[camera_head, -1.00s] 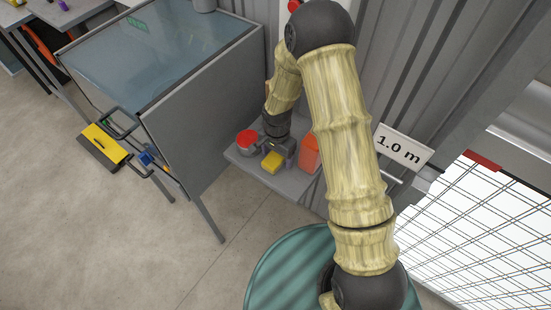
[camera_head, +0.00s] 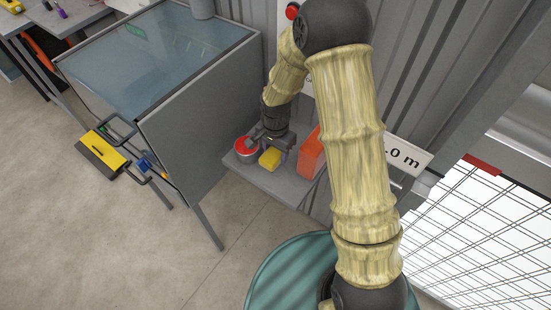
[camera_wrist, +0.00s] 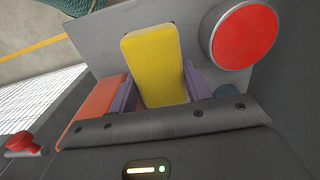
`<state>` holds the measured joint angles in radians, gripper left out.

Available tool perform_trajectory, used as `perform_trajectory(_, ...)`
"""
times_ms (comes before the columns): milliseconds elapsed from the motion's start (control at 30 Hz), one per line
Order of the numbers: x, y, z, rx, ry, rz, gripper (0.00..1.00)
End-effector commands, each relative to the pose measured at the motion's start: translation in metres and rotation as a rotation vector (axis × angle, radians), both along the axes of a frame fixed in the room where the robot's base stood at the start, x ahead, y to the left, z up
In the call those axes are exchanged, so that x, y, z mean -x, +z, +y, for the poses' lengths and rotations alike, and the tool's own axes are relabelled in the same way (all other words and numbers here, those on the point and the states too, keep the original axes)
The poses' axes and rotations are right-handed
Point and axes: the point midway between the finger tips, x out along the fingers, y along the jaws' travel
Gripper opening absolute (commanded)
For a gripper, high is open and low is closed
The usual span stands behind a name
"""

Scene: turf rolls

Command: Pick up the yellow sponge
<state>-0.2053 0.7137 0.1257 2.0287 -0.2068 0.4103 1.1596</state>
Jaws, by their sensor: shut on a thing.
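The yellow sponge (camera_wrist: 155,65) is a rounded yellow block between the two purple fingers of my gripper (camera_wrist: 158,88) in the wrist view. In the head view the sponge (camera_head: 270,158) shows just below my gripper (camera_head: 277,147), over the grey shelf (camera_head: 262,175). The gripper is shut on it, with a finger against each side. I cannot tell for sure whether the sponge is clear of the shelf. Its end towards the wrist is hidden behind the gripper body.
A red-topped round tin (camera_head: 245,147) stands left of the sponge on the shelf. An orange box (camera_head: 311,155) stands close on the right. A grey-sided cabinet (camera_head: 200,130) borders the shelf on the left, and a corrugated wall (camera_head: 410,70) stands behind.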

Motion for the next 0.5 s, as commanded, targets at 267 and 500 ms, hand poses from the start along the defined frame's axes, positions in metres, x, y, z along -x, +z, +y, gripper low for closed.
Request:
perform_trajectory(267,-0.001,0.042,0.0,0.0,0.0,-0.002,0.26)
perform_trajectory(500,0.0,0.046,0.0,0.0,0.0,0.0,0.26)
